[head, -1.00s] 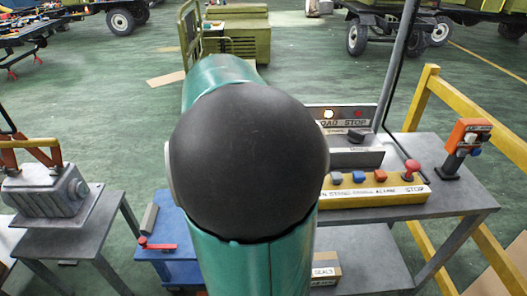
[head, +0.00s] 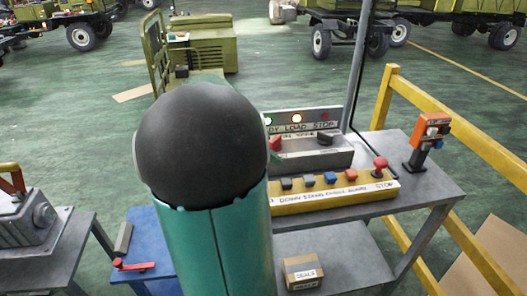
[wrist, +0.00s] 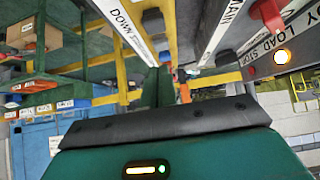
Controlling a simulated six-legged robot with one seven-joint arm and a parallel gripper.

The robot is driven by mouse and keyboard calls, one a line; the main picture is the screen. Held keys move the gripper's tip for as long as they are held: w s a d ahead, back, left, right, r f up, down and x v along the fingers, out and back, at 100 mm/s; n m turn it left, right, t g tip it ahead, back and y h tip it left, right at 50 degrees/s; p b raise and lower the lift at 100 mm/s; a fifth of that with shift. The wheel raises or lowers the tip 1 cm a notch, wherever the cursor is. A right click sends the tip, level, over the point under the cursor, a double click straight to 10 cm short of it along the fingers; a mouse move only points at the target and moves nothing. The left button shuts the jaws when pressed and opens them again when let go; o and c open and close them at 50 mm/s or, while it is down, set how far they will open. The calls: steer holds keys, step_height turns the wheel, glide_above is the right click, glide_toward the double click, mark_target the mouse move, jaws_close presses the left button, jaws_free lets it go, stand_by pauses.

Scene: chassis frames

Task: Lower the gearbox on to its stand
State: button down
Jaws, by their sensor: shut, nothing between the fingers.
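The grey gearbox (head: 22,222) with an orange frame over it is at the left edge of the head view, partly cut off. It is above a grey stand (head: 60,262); I cannot tell whether they touch. A yellow button box (head: 330,196) with several buttons and a red mushroom button (head: 380,164) lies on a grey bench. Its DOWN label (wrist: 122,22) shows in the wrist view. Behind it a lamp panel (head: 312,146) has green and amber lamps lit.
An orange pendant box (head: 428,138) stands at the bench's right, beside a yellow rail (head: 455,120). A grey pole (head: 361,65) rises behind the panel. A blue cart (head: 150,232) with a red lever is between stand and bench. A carton (head: 303,272) sits on the lower shelf.

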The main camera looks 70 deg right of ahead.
mark_target(290, 181)
steer(key=x, duration=0.3)
steer(key=shift+s+d+f, duration=0.1)
steer(key=shift+s+f, duration=0.15)
steer(key=shift+f, duration=0.05)
step_height(290, 181, down, 3)
steer(key=shift+w+r, duration=0.1)
steer(key=shift+r, duration=0.1)
steer(key=shift+f, duration=0.6)
